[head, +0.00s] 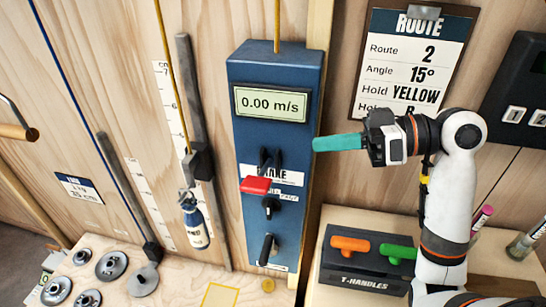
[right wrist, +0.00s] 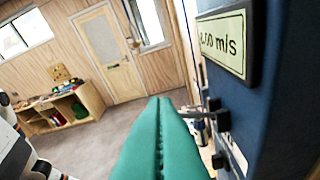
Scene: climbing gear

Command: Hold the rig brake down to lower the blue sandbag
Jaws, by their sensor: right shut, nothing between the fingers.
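The rig brake is a blue box (head: 275,150) on the wooden wall, with a display (head: 271,104) reading 0.00 m/s. Below a label partly reading "KE", its red-tipped lever (head: 256,185) sticks out. The blue sandbag (head: 195,224) hangs at the lower end of a cord, left of the box beside a scale strip. My right gripper (head: 318,144) has teal fingers, is shut and empty, and sits just right of the box, above the lever's height. In the right wrist view its closed fingers (right wrist: 160,105) point past the box face (right wrist: 275,90). My left gripper is out of view.
A T-handle rack (head: 362,282) with orange and green handles stands below my right arm. A route sign (head: 412,60) hangs right of the box. Several metal weights (head: 112,265) lie on the bench at lower left. Other black knobs (head: 270,207) sit under the lever.

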